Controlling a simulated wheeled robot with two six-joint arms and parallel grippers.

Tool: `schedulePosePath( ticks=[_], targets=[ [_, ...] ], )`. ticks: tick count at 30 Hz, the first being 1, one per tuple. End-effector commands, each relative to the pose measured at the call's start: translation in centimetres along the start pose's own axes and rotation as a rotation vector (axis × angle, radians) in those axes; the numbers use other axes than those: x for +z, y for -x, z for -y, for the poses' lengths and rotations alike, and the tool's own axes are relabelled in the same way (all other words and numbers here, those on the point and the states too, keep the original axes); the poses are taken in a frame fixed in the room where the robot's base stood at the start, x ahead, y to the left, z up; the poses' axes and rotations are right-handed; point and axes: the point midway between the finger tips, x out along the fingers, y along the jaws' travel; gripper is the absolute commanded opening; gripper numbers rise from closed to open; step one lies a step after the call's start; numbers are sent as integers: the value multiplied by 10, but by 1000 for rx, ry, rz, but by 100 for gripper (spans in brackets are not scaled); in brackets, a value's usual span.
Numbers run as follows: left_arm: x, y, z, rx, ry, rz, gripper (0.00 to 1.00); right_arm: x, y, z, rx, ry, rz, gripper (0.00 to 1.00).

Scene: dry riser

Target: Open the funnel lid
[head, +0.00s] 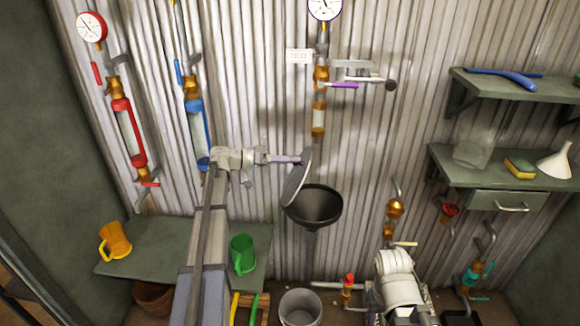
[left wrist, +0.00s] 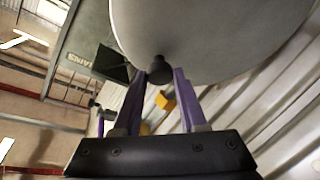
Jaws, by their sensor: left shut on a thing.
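The black funnel (head: 316,210) stands against the corrugated wall, its mouth uncovered in the head view. Its grey round lid (head: 295,186) is tilted up steeply at the funnel's left side. My left gripper (head: 297,160) reaches in from the left to the upper part of the lid. In the left wrist view the lid (left wrist: 210,35) fills the top, and the purple fingers of the left gripper (left wrist: 160,76) are shut on its small dark knob (left wrist: 159,69). My right gripper is not in view.
A green shelf holds a yellow jug (head: 116,240) and a green jug (head: 243,254) at left. A bucket (head: 300,307) stands below the funnel. Pipes with a purple-handled valve (head: 342,85) run above it. Shelves (head: 510,178) with a white funnel (head: 556,161) are at right.

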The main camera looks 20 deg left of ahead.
Motion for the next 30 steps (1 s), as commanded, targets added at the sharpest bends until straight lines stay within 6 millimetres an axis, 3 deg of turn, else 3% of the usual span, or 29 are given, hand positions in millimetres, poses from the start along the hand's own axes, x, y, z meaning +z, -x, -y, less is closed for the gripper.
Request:
schedulePosePath(
  ticks=[11,21,30],
  targets=[
    [3,31,15,106,47,-118,0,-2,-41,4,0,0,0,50],
    [7,74,36,272,114,-296,0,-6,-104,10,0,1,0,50],
    [10,98,47,372,155,-402,0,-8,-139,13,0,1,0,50]
  ],
)
